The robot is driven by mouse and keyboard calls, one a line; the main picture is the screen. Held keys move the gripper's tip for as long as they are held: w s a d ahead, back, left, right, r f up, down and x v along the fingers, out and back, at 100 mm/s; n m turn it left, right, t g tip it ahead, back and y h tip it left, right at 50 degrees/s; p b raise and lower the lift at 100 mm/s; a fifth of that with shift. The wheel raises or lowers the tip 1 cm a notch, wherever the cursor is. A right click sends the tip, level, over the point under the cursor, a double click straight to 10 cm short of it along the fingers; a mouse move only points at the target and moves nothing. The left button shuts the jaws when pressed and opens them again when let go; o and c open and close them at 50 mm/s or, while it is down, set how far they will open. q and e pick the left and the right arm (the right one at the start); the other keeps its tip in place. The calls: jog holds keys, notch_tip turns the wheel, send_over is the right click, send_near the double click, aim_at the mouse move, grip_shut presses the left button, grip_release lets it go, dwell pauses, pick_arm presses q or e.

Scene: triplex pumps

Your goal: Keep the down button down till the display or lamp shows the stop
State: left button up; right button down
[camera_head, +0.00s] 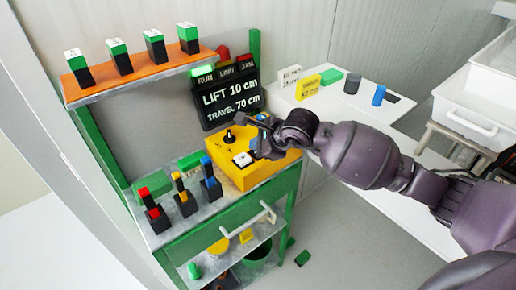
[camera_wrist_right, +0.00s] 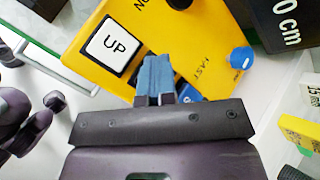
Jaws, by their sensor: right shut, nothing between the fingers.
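The yellow control box (camera_head: 272,172) stands on the green bench and carries a white UP button (camera_head: 243,159), a black lever (camera_head: 228,136) and a blue knob (camera_wrist_right: 241,58). My right gripper (camera_head: 256,149) is shut and empty, low over the box beside the UP button. In the right wrist view its blue-tipped fingers (camera_wrist_right: 155,74) partly cover a blue button (camera_wrist_right: 188,92); its label is hidden, and contact cannot be told. The display (camera_head: 231,100) reads LIFT 10 cm, TRAVEL 70 cm. Above it the RUN lamp (camera_head: 205,77) looks green. My left gripper is not in view.
Black holders with red, yellow and blue tops (camera_head: 181,195) stand at the bench front. An orange shelf (camera_head: 137,66) bears several green-and-black blocks. A white side table (camera_head: 340,107) holds a yellow sign (camera_head: 307,87) and a blue cylinder (camera_head: 379,95).

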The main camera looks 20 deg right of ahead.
jog(key=shift+f, duration=0.25)
dwell(0.7)
dwell(0.8)
jog(key=shift+r, duration=0.15)
dwell(0.5)
jog(key=shift+w+d+r+p, duration=0.1)
jog(key=shift+d+r+p, duration=0.15)
jog(key=shift+r, duration=0.2)
jog(key=shift+d+r+p, duration=0.1)
jog(key=shift+r+p, duration=0.1)
jog(key=shift+r, duration=0.35)
